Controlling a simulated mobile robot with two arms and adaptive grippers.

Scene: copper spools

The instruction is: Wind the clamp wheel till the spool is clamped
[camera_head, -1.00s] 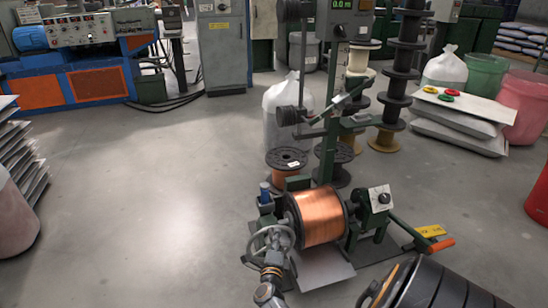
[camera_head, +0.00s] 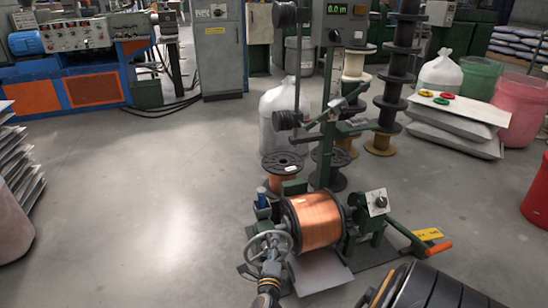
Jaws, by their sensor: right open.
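The spool (camera_head: 320,222), wound with bright copper wire and with dark flanges, lies on its side in the green winder. The grey spoked clamp wheel (camera_head: 286,238) is at the spool's left, near side. My right gripper (camera_head: 271,262) is at the lower part of the wheel, coming up from the bottom edge. It is open. Its fingers are small and overlap the wheel, so I cannot tell whether they touch the rim. Whether the spool's left end is pressed tight cannot be seen. My left gripper is not in view.
A grey control box with a knob (camera_head: 376,202) and an orange-handled lever (camera_head: 438,248) are right of the spool. A green post with a meter (camera_head: 335,22) rises behind. A black ribbed object (camera_head: 425,290) is at the lower right. The floor (camera_head: 130,200) at left is clear.

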